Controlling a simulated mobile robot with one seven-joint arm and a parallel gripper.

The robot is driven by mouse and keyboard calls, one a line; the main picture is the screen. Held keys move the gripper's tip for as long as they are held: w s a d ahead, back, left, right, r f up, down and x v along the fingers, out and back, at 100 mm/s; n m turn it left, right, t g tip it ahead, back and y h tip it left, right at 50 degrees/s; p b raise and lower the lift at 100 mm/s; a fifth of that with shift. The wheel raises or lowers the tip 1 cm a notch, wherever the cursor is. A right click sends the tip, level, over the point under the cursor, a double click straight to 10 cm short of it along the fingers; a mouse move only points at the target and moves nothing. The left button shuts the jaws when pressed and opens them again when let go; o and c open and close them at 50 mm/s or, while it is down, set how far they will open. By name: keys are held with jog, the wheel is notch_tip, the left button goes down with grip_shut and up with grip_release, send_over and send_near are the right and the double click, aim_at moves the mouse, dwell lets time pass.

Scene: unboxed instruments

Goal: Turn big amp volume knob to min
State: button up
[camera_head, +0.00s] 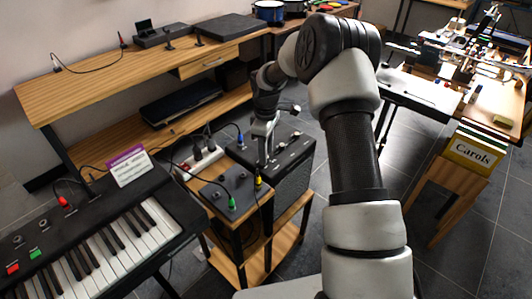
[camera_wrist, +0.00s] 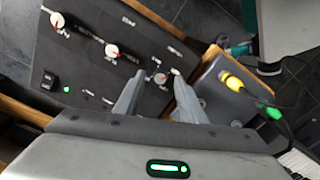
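The big amp (camera_head: 292,160) is a black box with a control panel on top, in the middle of the head view. In the wrist view its dark panel (camera_wrist: 85,75) carries a row of red-and-white knobs, a black switch and a lit green light. One knob (camera_wrist: 57,20) is at the upper left, another (camera_wrist: 111,50) in the middle, and the third (camera_wrist: 160,78) is nearest my gripper. The labels are too small to read. My gripper (camera_wrist: 158,75) is open, with its fingertips on either side of the third knob; contact cannot be told. My gripper also shows over the amp in the head view (camera_head: 264,133).
A grey box (camera_head: 228,188) with green and yellow plugs stands beside the amp on a wooden stand. A power strip (camera_head: 203,158) lies behind it. A keyboard (camera_head: 105,240) is at the left. A wooden desk (camera_head: 115,80) is behind. A Carols book (camera_head: 474,152) is at the right.

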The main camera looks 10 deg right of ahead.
notch_tip(320, 180, up, 16)
jog(key=p, duration=0.1)
jog(key=shift+r+p, duration=0.2)
jog(key=shift+p, duration=0.1)
